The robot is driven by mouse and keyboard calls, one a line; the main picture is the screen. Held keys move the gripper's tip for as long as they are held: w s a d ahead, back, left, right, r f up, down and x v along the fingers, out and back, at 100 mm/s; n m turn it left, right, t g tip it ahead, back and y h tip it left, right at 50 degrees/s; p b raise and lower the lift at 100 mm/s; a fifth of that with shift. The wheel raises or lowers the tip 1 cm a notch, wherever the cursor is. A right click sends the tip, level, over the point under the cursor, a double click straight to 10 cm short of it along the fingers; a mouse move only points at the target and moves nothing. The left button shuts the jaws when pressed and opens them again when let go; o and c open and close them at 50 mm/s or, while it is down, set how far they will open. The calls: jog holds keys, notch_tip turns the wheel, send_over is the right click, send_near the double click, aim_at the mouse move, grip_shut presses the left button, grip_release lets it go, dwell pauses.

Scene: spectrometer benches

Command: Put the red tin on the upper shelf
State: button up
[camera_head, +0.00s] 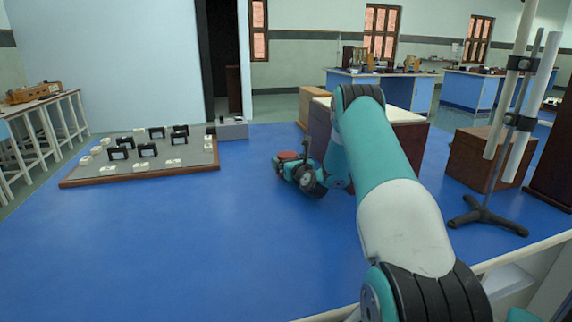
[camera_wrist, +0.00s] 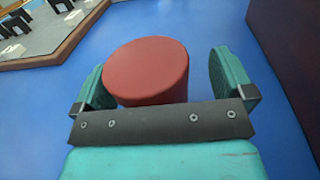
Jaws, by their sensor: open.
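The red tin (camera_wrist: 147,72) stands on the blue bench top in the wrist view, between the two fingers of my gripper (camera_wrist: 167,85). The gripper is open, with the left finger close to the tin and a wider gap on the right side. In the head view the tin (camera_head: 287,156) is a small red shape, partly hidden by my gripper (camera_head: 290,168), which is low over the bench. I cannot make out an upper shelf in either view.
A board with black and white parts (camera_head: 95,177) lies to the left on the bench. A brown wooden box with a pale top (camera_head: 320,125) stands just behind my arm. A stand with rods (camera_head: 487,212) and another brown box (camera_head: 470,160) are at the right. The front left bench is clear.

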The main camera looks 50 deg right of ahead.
aim_at(287, 154)
jog(key=shift+w+a, duration=0.15)
jog(key=shift+a, duration=0.1)
jog(key=shift+c, duration=0.5)
jog(key=shift+a, duration=0.15)
jog(key=c, duration=0.3)
jog(key=shift+w, duration=0.1)
jog(key=c, duration=0.7)
jog(key=shift+c, duration=0.2)
jog(key=shift+r, duration=0.1)
jog(key=shift+r, duration=0.5)
notch_tip(287, 154, up, 19)
jog(key=p, duration=0.3)
